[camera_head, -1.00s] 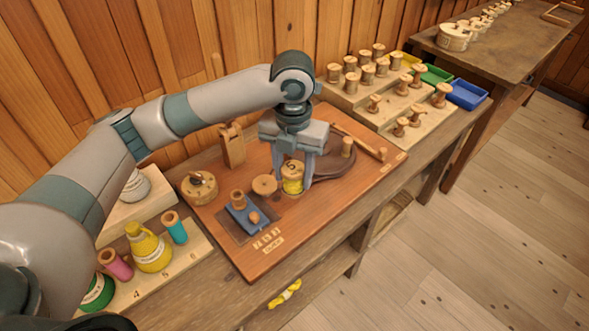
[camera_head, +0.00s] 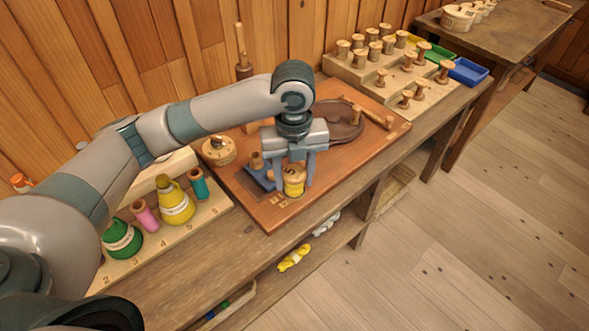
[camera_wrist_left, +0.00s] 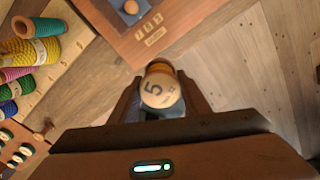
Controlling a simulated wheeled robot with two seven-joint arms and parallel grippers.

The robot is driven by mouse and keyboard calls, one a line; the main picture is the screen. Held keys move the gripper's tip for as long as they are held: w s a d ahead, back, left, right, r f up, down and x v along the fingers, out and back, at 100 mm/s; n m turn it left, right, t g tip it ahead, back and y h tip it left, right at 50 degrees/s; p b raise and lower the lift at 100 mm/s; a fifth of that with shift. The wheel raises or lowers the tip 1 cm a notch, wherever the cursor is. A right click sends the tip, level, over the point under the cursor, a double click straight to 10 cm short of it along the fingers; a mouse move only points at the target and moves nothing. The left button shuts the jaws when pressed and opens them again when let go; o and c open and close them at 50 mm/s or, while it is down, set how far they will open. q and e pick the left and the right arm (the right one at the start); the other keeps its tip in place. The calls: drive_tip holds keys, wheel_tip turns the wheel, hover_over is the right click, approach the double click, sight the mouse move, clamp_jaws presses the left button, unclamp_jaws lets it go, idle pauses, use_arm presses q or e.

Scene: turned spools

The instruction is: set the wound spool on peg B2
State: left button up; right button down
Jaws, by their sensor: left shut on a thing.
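My left gripper (camera_head: 293,183) is shut on the wound spool (camera_head: 294,187), which has yellow thread and a pale wooden top. In the left wrist view the spool (camera_wrist_left: 158,91) shows a 5 on its top, between the two fingers. It is upright, clear of the board in that view, and overlaps the board's front corner in the head view. A stepped wooden rack (camera_head: 433,97) at the back right holds several spools on pegs. I cannot read any peg labels, so I cannot tell which is B2. My right gripper is not in view.
The reddish work board (camera_head: 345,165) carries a dark round plate (camera_head: 341,124) and a blue block (camera_head: 259,178). Green, yellow, pink and teal thread (camera_head: 198,184) stands on a numbered strip at left.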

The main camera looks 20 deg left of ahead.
use_arm(q)
drive_tip(key=shift+s+f+n, duration=0.3)
drive_tip(key=shift+s+n, duration=0.05)
drive_tip(key=shift+n, duration=0.25)
drive_tip(key=s+a+f+n, duration=0.1)
drive_tip(key=s+f+n, duration=0.2)
drive_tip(key=n, duration=0.6)
drive_tip(key=s+a+f+n, duration=0.1)
drive_tip(key=s+f+n, duration=0.2)
drive_tip(key=n, duration=0.6)
drive_tip(key=s+a+f+n, duration=0.1)
drive_tip(key=s+f+n, duration=0.2)
drive_tip(key=n, duration=0.5)
drive_tip(key=shift+s+f+n, duration=0.3)
drive_tip(key=shift+f+n, duration=0.1)
drive_tip(key=shift+f, duration=0.2)
drive_tip(key=shift+s+a+f+n, duration=0.15)
drive_tip(key=shift+a+n, duration=0.1)
drive_tip(key=shift+n, duration=0.25)
drive_tip(key=shift+s+a+f+n, duration=0.15)
drive_tip(key=shift+a+n, duration=0.1)
drive_tip(key=shift+n, duration=0.25)
drive_tip(key=shift+d, duration=0.1)
